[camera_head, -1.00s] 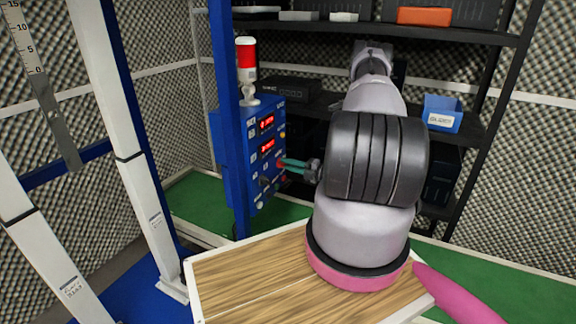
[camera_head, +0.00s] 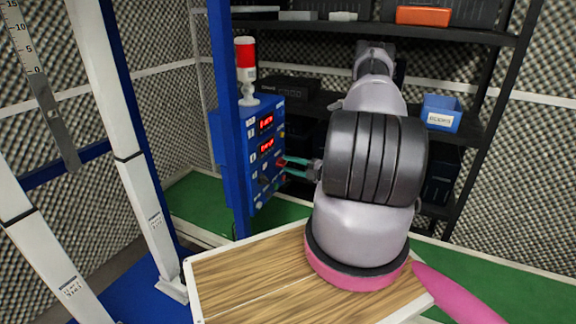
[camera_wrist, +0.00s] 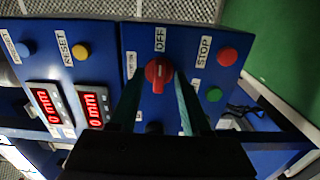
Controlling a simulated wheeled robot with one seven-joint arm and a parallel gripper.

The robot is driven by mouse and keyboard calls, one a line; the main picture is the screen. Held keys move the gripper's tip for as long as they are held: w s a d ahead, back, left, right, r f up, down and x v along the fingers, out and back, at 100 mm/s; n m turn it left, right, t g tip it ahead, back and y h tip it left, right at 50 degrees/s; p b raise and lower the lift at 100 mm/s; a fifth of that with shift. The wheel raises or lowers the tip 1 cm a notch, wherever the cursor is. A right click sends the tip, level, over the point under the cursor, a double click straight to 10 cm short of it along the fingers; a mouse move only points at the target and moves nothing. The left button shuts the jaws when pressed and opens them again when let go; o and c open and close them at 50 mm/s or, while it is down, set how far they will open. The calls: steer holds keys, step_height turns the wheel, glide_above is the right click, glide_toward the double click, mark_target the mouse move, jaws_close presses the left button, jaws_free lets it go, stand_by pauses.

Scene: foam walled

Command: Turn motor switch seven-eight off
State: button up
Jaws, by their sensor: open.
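The blue control panel (camera_head: 264,150) stands left of my arm. In the wrist view, a red rotary switch (camera_wrist: 158,73) sits on the panel (camera_wrist: 205,25) below an OFF label (camera_wrist: 160,40). My gripper (camera_wrist: 159,82) is open, with one teal finger on each side of the red switch. Whether the fingers touch it I cannot tell. The head view shows my gripper (camera_head: 284,166) at the panel face from the right. A dark knob (camera_wrist: 153,127) lies below the red switch, between the fingers. No seven-eight label is readable.
A red button (camera_wrist: 227,56) by a STOP label and a green button (camera_wrist: 214,95) are close right of the fingers. Two red displays (camera_wrist: 92,105) are left. A blue post (camera_head: 226,120) and a red-white lamp (camera_head: 246,70) stand by the panel; shelves (camera_head: 470,128) are behind.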

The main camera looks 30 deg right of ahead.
steer(key=v, duration=0.9)
steer(key=shift+s+d, duration=0.25)
steer(key=shift+s, duration=0.05)
